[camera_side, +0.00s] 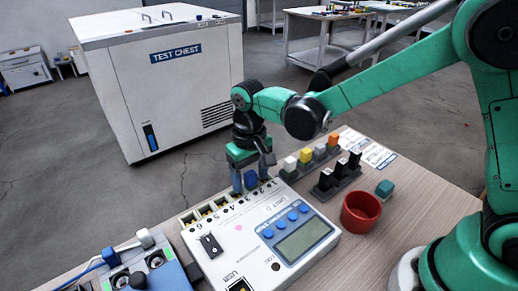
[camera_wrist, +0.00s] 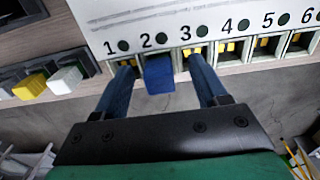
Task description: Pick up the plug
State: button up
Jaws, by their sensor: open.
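A blue plug (camera_wrist: 158,76) sits at port 2 of the white numbered unit (camera_side: 216,256) in the wrist view. It projects from the port row towards my gripper (camera_wrist: 160,72). My gripper's two blue fingers stand one on each side of the plug, with visible gaps, so it is open and not closed on it. In the side view my gripper (camera_side: 250,180) reaches down at the unit's far edge, near the low port numbers. The plug is mostly hidden between the fingers there. The unit's top also shows in the wrist view (camera_wrist: 190,14).
Racks of coloured plugs (camera_side: 312,157) and black plugs (camera_side: 336,176) stand right of the unit. A red cup (camera_side: 361,213) and teal block (camera_side: 384,189) are nearby. A blue device (camera_side: 150,275) lies at front left. A white test chest (camera_side: 165,85) stands beyond the table.

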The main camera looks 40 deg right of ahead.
grip_shut()
jog(key=shift+r, duration=0.1)
notch_tip(320, 180, up, 19)
send_near(250, 173)
jog(key=a+f, duration=0.4)
jog(key=a, duration=0.3)
jog(key=shift+s+d+f, duration=0.1)
jog(key=shift+d+f, duration=0.1)
jog(key=shift+f, duration=1.75)
